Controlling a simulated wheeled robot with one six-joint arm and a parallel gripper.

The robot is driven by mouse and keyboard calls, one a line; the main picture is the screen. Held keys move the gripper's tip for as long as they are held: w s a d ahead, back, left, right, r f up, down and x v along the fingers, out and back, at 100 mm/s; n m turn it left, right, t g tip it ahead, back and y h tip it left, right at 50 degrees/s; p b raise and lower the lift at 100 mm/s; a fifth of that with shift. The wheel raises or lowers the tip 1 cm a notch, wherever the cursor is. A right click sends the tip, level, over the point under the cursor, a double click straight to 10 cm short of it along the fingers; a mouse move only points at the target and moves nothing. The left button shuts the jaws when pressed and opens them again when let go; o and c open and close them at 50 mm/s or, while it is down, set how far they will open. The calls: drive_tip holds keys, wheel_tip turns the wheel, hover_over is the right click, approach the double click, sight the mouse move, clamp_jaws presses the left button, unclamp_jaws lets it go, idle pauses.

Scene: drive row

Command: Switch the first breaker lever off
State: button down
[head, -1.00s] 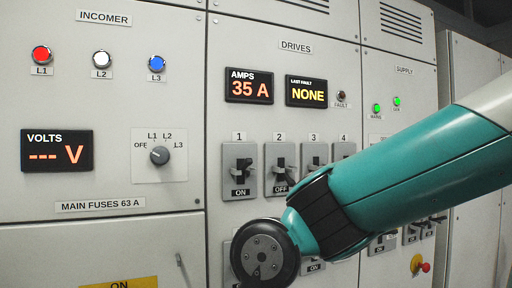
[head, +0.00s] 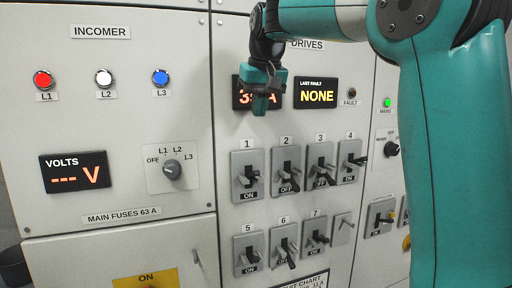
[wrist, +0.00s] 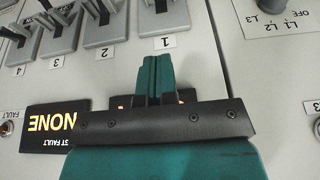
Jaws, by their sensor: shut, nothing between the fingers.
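The first breaker lever (head: 250,177) is a dark toggle on a grey plate under the number 1, and its label reads ON. My gripper (head: 260,104) is above it in the head view, in front of the AMPS display (head: 241,94), which it partly covers. The gripper points down, shut and empty, apart from the lever. In the wrist view, which is upside down, the teal fingers (wrist: 154,78) are together and point toward the label 1. Part of the first lever (wrist: 162,12) shows beyond them at the top edge.
Lever 2 (head: 287,176) and lever 3 (head: 322,173) read OFF; lever 4 (head: 352,162) reads ON. Levers 5 (head: 251,254), 6 (head: 286,252) and 7 (head: 318,238) sit below. A rotary switch (head: 172,169) is to the left. My arm covers the right side.

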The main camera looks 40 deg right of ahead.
drive_tip(key=shift+f, duration=0.1)
drive_tip(key=p, duration=0.2)
hover_over(252, 175)
drive_tip(key=d, duration=0.1)
drive_tip(key=f, duration=0.8)
drive_tip(key=shift+w+f, duration=0.25)
drive_tip(key=shift+f, duration=0.15)
drive_tip(key=f, duration=0.1)
drive_tip(key=s+f+p, duration=0.1)
drive_tip(key=f, duration=0.1)
drive_tip(key=shift+s+a, duration=0.1)
drive_tip(key=shift+a, duration=0.05)
drive_tip(key=shift+s+f, duration=0.1)
drive_tip(key=shift+f, duration=0.5)
